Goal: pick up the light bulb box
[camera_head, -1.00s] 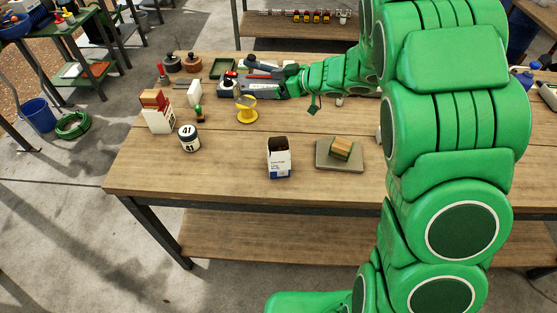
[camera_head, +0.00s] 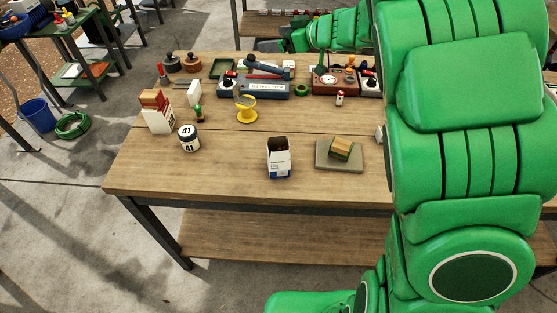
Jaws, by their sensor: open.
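A small white and blue carton (camera_head: 279,163) with a dark open top stands upright near the front edge of the wooden workbench (camera_head: 230,170). It may be the light bulb box, but its print is too small to read. A white and red box (camera_head: 157,113) stands at the bench's left. My gripper (camera_head: 270,45) is at the end of my green arm, above the back of the bench, well apart from both boxes. It is open, small and dark in the view, with nothing seen in it.
A grey slab (camera_head: 324,163) with a green and tan block (camera_head: 341,149) lies right of the carton. A jar marked 41 (camera_head: 189,138) and a yellow spool (camera_head: 246,110) stand left. Tools (camera_head: 255,88) line the back. My arm hides the bench's right side.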

